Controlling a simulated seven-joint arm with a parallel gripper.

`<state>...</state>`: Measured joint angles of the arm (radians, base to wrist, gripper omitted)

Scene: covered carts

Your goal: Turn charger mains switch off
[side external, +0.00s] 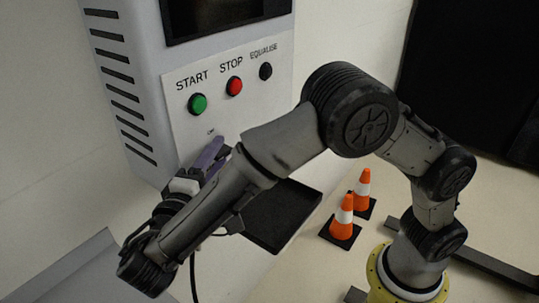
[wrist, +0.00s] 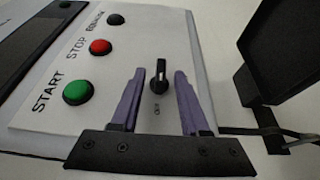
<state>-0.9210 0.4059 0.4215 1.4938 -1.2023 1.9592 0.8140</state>
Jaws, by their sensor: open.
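The charger (side external: 143,75) is a light grey wall box with a dark screen and a white control panel. In the wrist view a black rotary switch knob (wrist: 160,76) sticks out of the panel (wrist: 150,30), with a small unreadable mark below it. My gripper (wrist: 158,78) is open, its two purple fingers on either side of the knob, with gaps showing on both sides. I cannot tell how deep the fingers reach around it. In the side view my gripper (side external: 214,146) is at the panel's lower part, and the arm hides the knob.
The green START button (side external: 197,103), red STOP button (side external: 234,86) and black EQUALISE button (side external: 265,71) sit above my gripper. A black tray-like shelf (side external: 283,215) is below the charger. Two orange cones (side external: 343,217) stand on the floor near my base.

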